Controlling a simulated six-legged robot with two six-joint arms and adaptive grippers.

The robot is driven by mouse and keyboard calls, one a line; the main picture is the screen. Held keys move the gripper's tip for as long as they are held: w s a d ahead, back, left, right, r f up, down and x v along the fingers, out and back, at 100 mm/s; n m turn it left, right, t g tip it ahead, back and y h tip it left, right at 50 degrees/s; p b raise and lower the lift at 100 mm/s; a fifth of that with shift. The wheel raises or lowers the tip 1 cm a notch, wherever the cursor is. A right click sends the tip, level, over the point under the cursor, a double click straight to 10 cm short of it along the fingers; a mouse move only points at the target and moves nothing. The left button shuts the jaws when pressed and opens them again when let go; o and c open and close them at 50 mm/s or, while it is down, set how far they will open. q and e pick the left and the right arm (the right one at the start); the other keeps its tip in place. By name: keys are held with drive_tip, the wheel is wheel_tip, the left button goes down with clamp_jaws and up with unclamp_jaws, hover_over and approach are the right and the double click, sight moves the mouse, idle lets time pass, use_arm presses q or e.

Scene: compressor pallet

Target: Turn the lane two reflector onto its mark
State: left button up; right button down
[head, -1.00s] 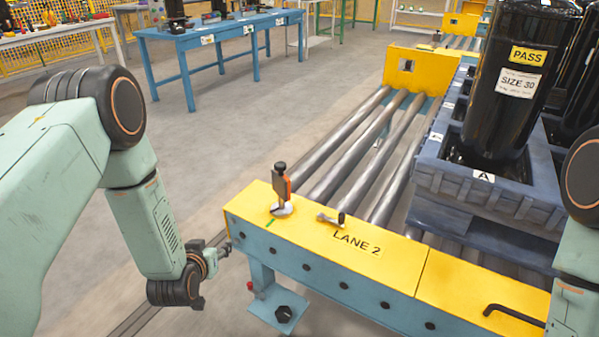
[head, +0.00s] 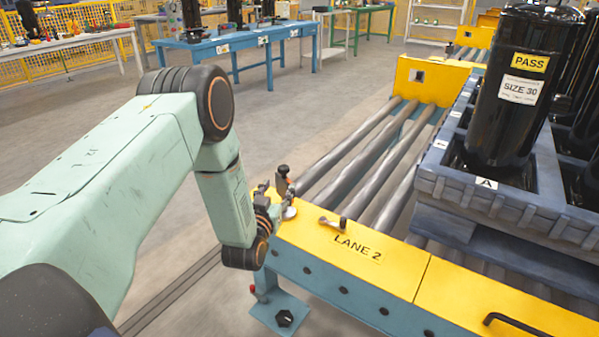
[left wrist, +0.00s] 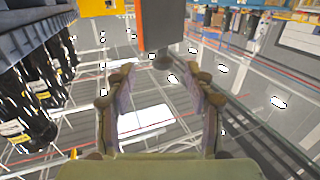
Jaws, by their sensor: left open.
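The lane two reflector (head: 283,183), a small orange and dark upright plate with a black knob on top, stands on a round pale base at the left end of the yellow LANE 2 beam (head: 345,245). My left gripper (head: 270,197) is right beside it, on its left side, and partly covers it. In the left wrist view the reflector (left wrist: 163,25) shows as a dark face with an orange edge, just beyond the open fingers (left wrist: 160,82). The fingers are apart with nothing between them. The green mark on the beam cannot be seen now. My right gripper is out of view.
A small metal lever (head: 333,224) lies on the beam just right of the reflector. Steel rollers (head: 365,165) run back from the beam. A blue crate (head: 450,185) with black compressors (head: 507,125) stands at right. A blue table (head: 235,42) is at the back.

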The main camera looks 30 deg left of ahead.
sight(282, 172)
use_arm(q)
drive_tip(key=shift+w+a+r+t, duration=0.15)
drive_tip(key=shift+r+t, duration=0.15)
drive_tip(key=shift+r, duration=0.3)
drive_tip(key=b+x, duration=0.2)
drive_tip(key=x, duration=0.4)
drive_tip(key=shift+a+f, duration=0.15)
drive_tip(key=shift+w+a+b, duration=0.2)
drive_tip(key=shift+w+b, duration=0.25)
drive_tip(key=shift+w, duration=0.25)
clamp_jaws()
